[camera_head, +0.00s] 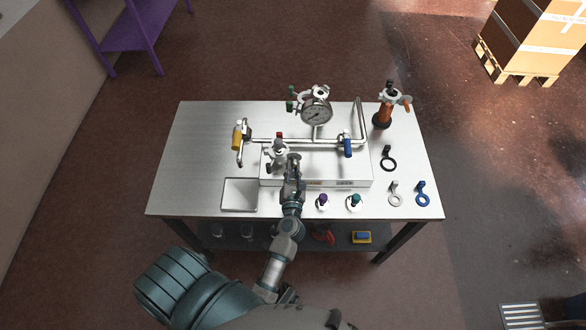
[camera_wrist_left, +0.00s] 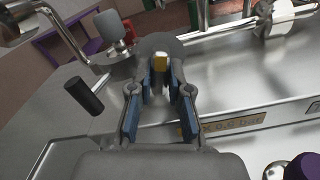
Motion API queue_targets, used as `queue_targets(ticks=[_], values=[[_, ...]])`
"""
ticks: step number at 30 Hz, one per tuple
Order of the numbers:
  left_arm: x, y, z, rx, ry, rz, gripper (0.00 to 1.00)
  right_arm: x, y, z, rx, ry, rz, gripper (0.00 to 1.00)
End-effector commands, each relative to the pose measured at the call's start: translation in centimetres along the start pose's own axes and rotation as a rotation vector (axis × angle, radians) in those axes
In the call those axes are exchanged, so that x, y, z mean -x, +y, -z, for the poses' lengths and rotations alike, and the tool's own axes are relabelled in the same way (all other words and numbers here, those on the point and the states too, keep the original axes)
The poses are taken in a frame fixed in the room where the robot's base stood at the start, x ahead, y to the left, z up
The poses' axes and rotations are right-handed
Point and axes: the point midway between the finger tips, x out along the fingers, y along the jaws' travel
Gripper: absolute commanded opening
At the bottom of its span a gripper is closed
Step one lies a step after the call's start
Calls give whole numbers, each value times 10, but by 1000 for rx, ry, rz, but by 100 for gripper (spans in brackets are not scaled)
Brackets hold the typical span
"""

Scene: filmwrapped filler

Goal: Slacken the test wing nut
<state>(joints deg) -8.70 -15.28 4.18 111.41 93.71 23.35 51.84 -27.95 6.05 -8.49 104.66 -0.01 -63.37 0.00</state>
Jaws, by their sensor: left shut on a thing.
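My left gripper (camera_head: 293,160) reaches over the front of the bench to a grey metal fitting (camera_head: 279,154) with a red top, left of the gauge. In the left wrist view, the blue-padded fingers of the left gripper (camera_wrist_left: 163,75) are closed around a small yellow and pale part, which looks like the test wing nut (camera_wrist_left: 160,63). The fingers hide most of it, so its wings and thread cannot be made out. A dark handle (camera_wrist_left: 83,96) sticks out beside the fingers. My right gripper is not in view.
A round gauge (camera_head: 316,112) and steel pipe with a yellow handle (camera_head: 237,138) and a blue handle (camera_head: 347,147) stand close around. An open white bin (camera_head: 239,207) is front left. Rings lie at right.

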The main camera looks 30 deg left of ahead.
Motion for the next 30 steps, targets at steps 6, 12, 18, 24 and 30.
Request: queue_targets(ticks=[6, 12, 18, 24, 30], values=[[2, -2, 7, -3, 14, 4, 0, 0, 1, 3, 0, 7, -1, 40], [1, -2, 5, -3, 9, 3, 43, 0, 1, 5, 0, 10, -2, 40], [2, -1, 3, -2, 5, 2, 43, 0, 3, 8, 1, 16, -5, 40], [23, -1, 4, -3, 8, 4, 43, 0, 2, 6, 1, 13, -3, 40], [68, -1, 5, -5, 10, 4, 43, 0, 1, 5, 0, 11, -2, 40]])
